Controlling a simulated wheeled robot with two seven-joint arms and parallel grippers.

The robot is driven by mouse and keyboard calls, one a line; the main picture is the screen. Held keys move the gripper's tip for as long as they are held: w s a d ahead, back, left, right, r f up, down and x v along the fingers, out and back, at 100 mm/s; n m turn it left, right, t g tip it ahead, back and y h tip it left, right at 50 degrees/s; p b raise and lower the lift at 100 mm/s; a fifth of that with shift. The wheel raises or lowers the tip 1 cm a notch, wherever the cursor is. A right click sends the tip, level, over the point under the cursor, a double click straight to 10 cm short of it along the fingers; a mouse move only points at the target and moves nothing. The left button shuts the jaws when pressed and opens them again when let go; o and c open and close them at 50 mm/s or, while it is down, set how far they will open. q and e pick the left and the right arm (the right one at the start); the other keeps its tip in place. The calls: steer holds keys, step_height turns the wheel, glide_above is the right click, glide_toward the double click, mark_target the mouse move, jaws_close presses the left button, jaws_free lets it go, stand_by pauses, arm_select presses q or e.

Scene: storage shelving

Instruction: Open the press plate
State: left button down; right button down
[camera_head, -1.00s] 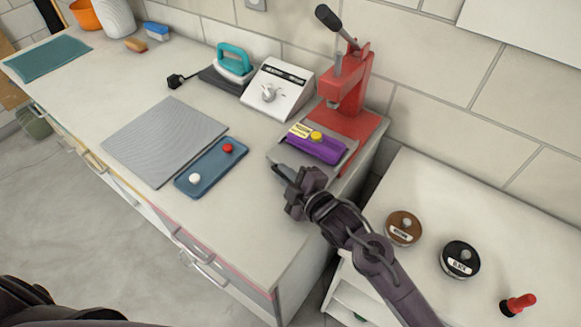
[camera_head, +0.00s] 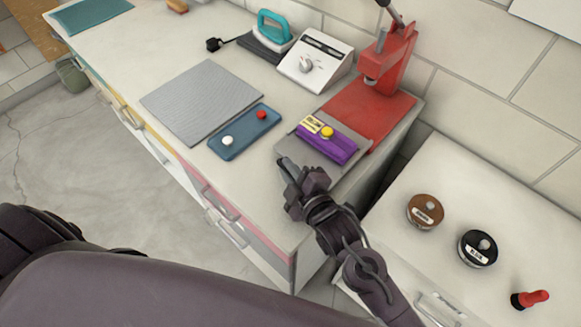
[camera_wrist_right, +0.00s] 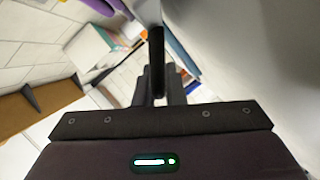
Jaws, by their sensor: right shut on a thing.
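The red press (camera_head: 393,62) stands on a red base at the back right of the counter. A grey plate (camera_head: 287,146) sticks out in front of this base and carries a purple block (camera_head: 335,146) with a yellow knob (camera_head: 327,132). My right gripper (camera_head: 286,166) is at the front edge of the grey plate, shut on it. In the right wrist view the fingers (camera_wrist_right: 157,62) are closed together near a grey edge seen end-on; the exact contact is hard to see there. My left gripper is out of view.
A blue tray (camera_head: 225,151) with white and red knobs and a grey mat (camera_head: 200,100) lie left of the plate. A white control box (camera_head: 316,66) stands behind. Brown (camera_head: 425,211) and black (camera_head: 478,248) round tins and a red-topped stamp (camera_head: 529,299) sit on the lower cabinet.

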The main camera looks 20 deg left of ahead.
steer(key=c, duration=1.5)
jaws_free()
steer(key=shift+s+d, duration=0.35)
steer(key=shift+d, duration=0.05)
steer(key=b+v, duration=0.1)
steer(key=v, duration=0.5)
steer(key=shift+s+d+r+b, duration=0.2)
steer(key=shift+s+d+b, duration=0.05)
steer(key=shift+d+b, duration=0.05)
